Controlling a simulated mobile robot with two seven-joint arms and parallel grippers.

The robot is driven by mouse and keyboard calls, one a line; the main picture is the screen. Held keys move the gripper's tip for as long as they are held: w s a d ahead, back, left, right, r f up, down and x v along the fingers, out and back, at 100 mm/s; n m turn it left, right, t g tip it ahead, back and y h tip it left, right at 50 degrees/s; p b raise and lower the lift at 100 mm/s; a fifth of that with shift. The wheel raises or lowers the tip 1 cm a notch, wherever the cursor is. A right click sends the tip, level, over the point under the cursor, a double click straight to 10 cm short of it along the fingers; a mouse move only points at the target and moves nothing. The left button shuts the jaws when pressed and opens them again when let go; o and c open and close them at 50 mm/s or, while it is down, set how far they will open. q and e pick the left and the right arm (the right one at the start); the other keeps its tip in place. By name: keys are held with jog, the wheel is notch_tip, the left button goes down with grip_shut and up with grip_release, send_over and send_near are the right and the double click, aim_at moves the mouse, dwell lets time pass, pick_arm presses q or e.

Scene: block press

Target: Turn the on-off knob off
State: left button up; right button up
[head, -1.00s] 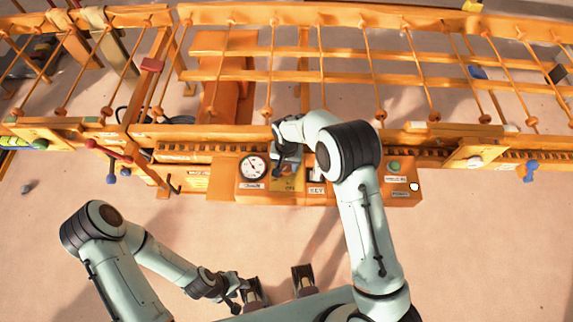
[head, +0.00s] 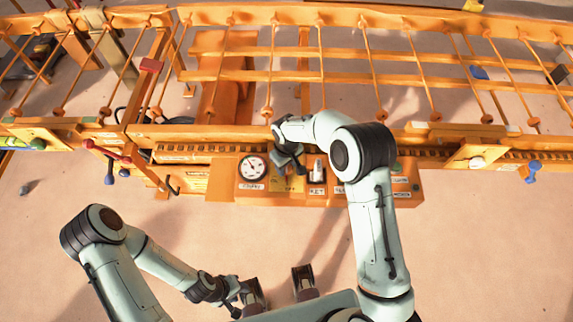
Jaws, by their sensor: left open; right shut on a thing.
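The orange control panel (head: 222,192) runs along the front of the press rail. A yellow plate (head: 290,185) with an OFF label marks the on-off knob. The knob itself is mostly hidden by my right gripper (head: 288,164), which comes down over the plate from above and is shut on it. My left gripper (head: 237,298) is open and empty, low in the picture, well in front of the panel and apart from it.
A round white gauge (head: 252,167) sits just left of the knob. A key switch (head: 318,172) stands just to its right. My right forearm covers part of the panel's right side.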

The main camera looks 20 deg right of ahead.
aim_at(287, 168)
jog(key=shift+n, duration=0.5)
jog(key=o, duration=1.1)
jog(key=shift+c, duration=0.2)
jog(key=shift+r, duration=0.1)
notch_tip(287, 168, up, 13)
jog(key=shift+p, duration=0.35)
